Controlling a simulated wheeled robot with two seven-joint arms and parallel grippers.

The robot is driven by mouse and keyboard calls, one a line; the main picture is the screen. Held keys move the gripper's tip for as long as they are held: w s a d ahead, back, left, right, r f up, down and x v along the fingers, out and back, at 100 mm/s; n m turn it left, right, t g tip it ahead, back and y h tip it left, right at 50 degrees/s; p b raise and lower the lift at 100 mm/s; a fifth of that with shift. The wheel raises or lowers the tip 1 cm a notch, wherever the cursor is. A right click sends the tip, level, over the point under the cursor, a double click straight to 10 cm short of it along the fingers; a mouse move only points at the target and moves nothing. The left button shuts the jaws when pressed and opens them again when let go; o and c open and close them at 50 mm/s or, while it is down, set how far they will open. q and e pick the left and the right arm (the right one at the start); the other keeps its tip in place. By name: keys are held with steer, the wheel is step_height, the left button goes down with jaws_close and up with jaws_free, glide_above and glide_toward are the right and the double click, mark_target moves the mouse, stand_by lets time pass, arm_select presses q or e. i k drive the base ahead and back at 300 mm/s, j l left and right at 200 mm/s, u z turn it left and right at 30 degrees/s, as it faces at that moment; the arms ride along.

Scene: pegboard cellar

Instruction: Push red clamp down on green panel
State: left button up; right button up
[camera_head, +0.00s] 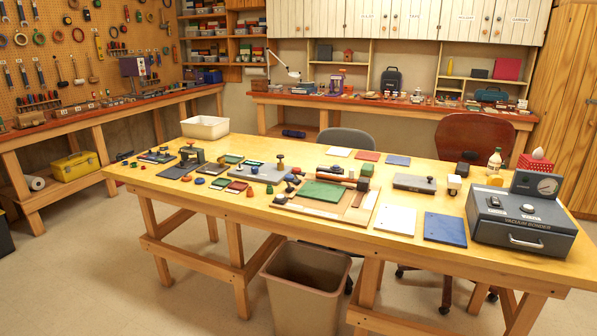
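A green panel (323,193) lies flat on a wooden board (352,214) near the front middle of the long yellow table. A reddish-brown bar (340,178) lies along the panel's far side and may be the red clamp. At this size I cannot tell whether it touches the panel. Small dark knobs and blocks crowd around it. Neither of my grippers is in view.
A grey vacuum former (522,222) stands at the table's right end. White (395,219) and blue (445,229) sheets lie right of the board. Small parts crowd the left. A bin (304,285) stands before the table; chairs (472,140) stand behind.

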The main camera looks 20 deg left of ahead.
mark_target(296, 170)
steer(key=i+j+z, duration=0.4)
steer(key=j, duration=1.65)
steer(key=k+j+z, duration=0.1)
steer(key=j+z, duration=0.25)
steer(key=j, duration=1.7)
